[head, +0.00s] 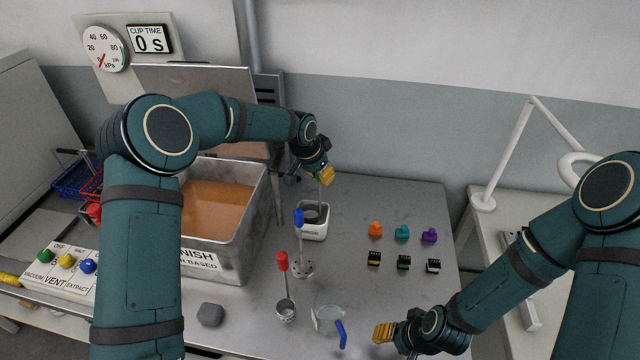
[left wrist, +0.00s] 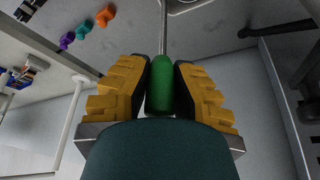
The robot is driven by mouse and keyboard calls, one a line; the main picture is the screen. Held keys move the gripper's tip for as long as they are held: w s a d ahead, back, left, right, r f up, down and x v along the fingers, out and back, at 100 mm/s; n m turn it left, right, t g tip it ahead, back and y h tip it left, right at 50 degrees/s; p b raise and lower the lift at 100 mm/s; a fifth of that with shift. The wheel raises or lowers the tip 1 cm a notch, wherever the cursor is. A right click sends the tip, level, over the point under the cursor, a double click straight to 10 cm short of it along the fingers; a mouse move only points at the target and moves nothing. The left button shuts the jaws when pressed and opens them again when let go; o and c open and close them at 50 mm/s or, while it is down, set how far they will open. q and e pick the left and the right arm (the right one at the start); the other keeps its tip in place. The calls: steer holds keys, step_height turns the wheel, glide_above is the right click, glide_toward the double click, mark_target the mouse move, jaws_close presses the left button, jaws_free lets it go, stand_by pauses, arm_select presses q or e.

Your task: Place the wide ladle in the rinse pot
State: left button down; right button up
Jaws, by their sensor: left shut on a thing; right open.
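My left gripper (head: 325,175) is shut on a tool with a green handle (left wrist: 161,88), seen between the yellow fingers in the left wrist view. Its thin metal shaft (left wrist: 163,35) runs away from the fingers. In the head view the shaft points down at the small pale pot (head: 313,232), and its lower end is hidden there. I cannot tell whether it touches the pot. A blue-handled tool (head: 299,218) and a red-handled ladle (head: 282,262) stand in front of the pot. My right gripper (head: 384,333) is open and empty at the front edge.
A large metal tank (head: 262,205) of amber liquid stands left of the pot. Orange (head: 375,229), teal (head: 402,232) and purple (head: 429,235) pieces and black connectors (head: 404,262) lie to the right. A clear dish (head: 328,318) with a blue handle and a grey block (head: 210,314) are in front.

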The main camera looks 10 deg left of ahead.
arm_select(q)
steer(key=shift+f, duration=1.55)
steer(key=shift+f, duration=0.15)
steer(key=c, duration=1)
jaws_free()
steer(key=shift+r, duration=0.25)
steer(key=v, duration=1.2)
steer(key=shift+f, duration=0.1)
